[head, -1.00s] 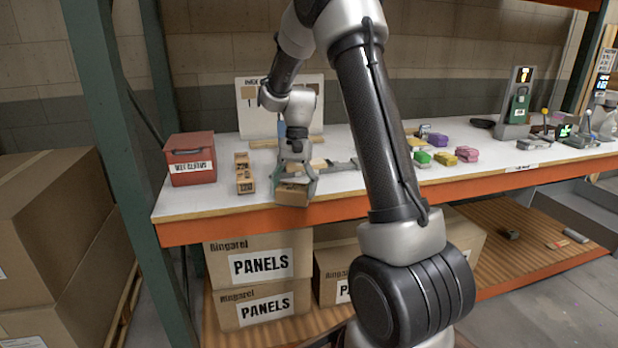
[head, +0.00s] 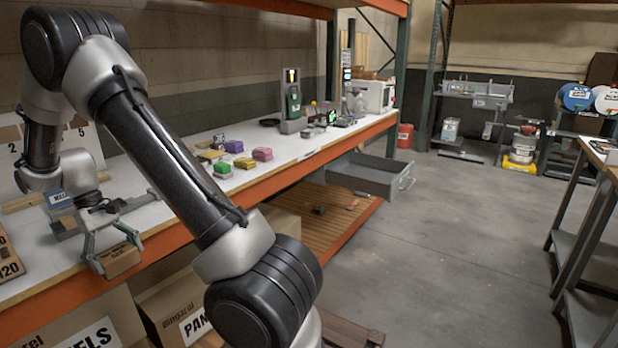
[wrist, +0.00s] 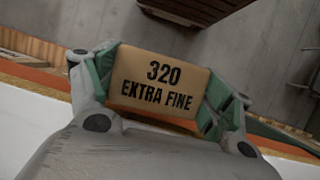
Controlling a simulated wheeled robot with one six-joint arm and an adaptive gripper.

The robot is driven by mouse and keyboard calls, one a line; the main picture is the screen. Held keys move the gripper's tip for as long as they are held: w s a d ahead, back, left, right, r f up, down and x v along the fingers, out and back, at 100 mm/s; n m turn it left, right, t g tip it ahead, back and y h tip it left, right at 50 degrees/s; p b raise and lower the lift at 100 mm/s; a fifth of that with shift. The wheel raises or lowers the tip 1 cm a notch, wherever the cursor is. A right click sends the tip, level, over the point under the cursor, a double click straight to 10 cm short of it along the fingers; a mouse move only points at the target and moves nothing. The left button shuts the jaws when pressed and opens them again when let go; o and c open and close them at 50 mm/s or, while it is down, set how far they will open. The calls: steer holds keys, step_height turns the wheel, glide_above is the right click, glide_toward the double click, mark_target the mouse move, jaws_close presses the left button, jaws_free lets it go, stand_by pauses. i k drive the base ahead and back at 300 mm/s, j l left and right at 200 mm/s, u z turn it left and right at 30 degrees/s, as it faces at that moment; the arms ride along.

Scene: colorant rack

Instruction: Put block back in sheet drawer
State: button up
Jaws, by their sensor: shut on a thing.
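A tan block (wrist: 160,84) marked "320 EXTRA FINE" fills the middle of the wrist view, gripped between the green pads of my gripper (wrist: 157,88). In the head view my gripper (head: 117,252) is shut on the same block (head: 119,261) at the front edge of the bench, at the lower left. An open grey drawer (head: 378,176) sticks out below the bench further right, well apart from the block. Its label does not show, so I cannot tell if it is the sheet drawer.
The white bench top (head: 165,183) has an orange front beam (head: 262,183). Green, yellow, purple and pink blocks (head: 232,160) lie on it. A tan block marked 120 (head: 8,262) is at the left edge. Open concrete floor (head: 450,240) lies to the right.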

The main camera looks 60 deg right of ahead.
mark_target(373, 176)
steer(key=i+l+z, duration=0.1)
steer(key=l+z, duration=0.15)
steer(key=z, duration=0.25)
steer(key=i+l+z, duration=0.1)
steer(key=l+z, duration=0.15)
steer(key=z, duration=0.25)
steer(key=i+l+z, duration=0.15)
steer(key=z, duration=0.3)
steer(key=i+l+z, duration=0.3)
steer(key=i, duration=0.4)
steer(key=i+l+z, duration=0.1)
steer(key=i+z, duration=0.15)
steer(key=i, duration=0.5)
steer(key=i+l, duration=0.1)
steer(key=i, duration=0.35)
